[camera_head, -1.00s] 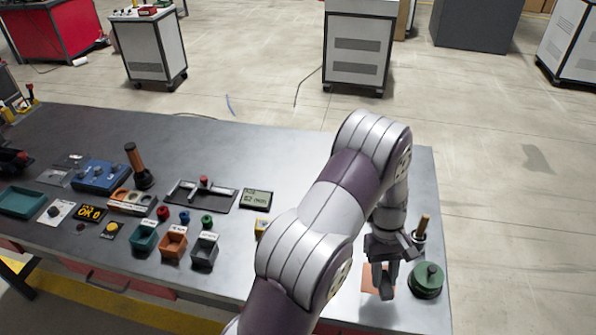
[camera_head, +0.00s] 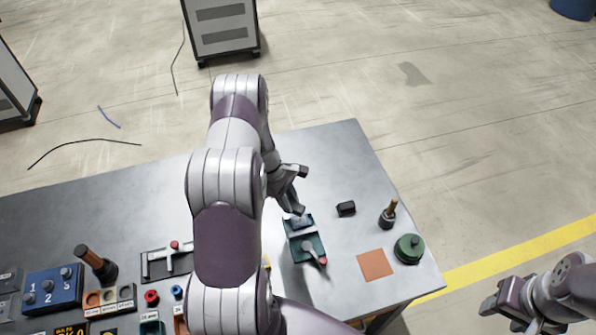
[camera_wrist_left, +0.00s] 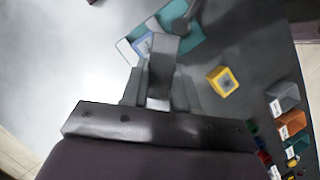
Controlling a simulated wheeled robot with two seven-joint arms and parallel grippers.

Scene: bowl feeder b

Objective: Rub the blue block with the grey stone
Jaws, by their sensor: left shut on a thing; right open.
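My left gripper (camera_head: 296,206) is shut on the grey stone (camera_wrist_left: 163,65), a dark grey bar between its fingers in the left wrist view. It is over the far end of a teal vise (camera_head: 305,250) with a grey bar and a red-tipped handle. The blue block (camera_wrist_left: 143,44) sits in the vise, partly hidden by the stone and gripper. I cannot tell whether stone and block touch. My right gripper (camera_head: 490,301) is open and empty at the lower right, beyond the table edge.
A small black block (camera_head: 346,208), an orange square (camera_head: 375,264), a green round container (camera_head: 409,249) and a wooden-handled tool in a holder (camera_head: 388,214) lie right of the vise. A yellow block (camera_wrist_left: 223,81) is near the vise. Bins and panels fill the left.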

